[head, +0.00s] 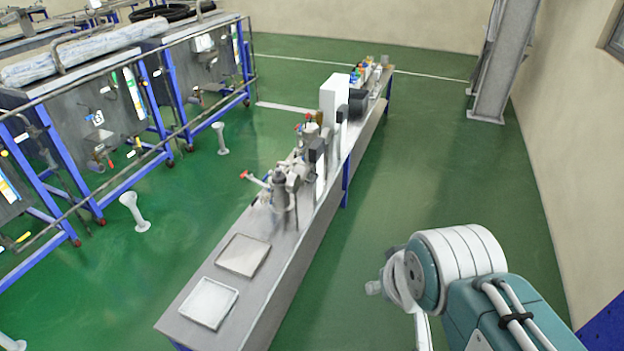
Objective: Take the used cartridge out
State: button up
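I cannot make out a cartridge in the head view. A metal housing-like unit (281,192) with pipes and a red-handled valve (246,175) stands upright on the long grey bench (262,307). Whether anything is inside it is hidden. Two shallow square trays lie on the near end of the bench: a grey-beige tray (243,255) and a whiter tray (208,302). Both look empty. My teal and white arm is at the lower right, apart from the bench. Its gripper fingers do not show.
Behind the unit stand more fittings, a tall white box (334,100) and several small coloured items at the far end. Blue-framed steel tanks (105,125) with a railing stand at left. Green floor is clear right of the bench. A grey column (497,75) stands at upper right.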

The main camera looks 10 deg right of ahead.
aim_at(278, 177)
jog(key=i+u, duration=0.15)
jog(key=u, duration=0.3)
jog(key=i+l+u, duration=0.1)
jog(key=u, duration=0.4)
jog(key=i+l+u, duration=0.15)
jog(key=l, duration=0.2)
jog(key=i+l+u, duration=0.1)
jog(key=l, duration=0.25)
jog(key=i+l+u, duration=0.3)
jog(key=l, duration=0.45)
jog(key=i+l+u, duration=0.1)
jog(key=l, duration=0.25)
jog(key=i+l, duration=0.1)
jog(key=l, duration=0.2)
jog(key=i+l, duration=0.15)
jog(key=l, duration=0.2)
jog(key=i+l, duration=0.1)
jog(key=l, duration=0.2)
jog(key=i+l, duration=0.1)
jog(key=l, duration=0.2)
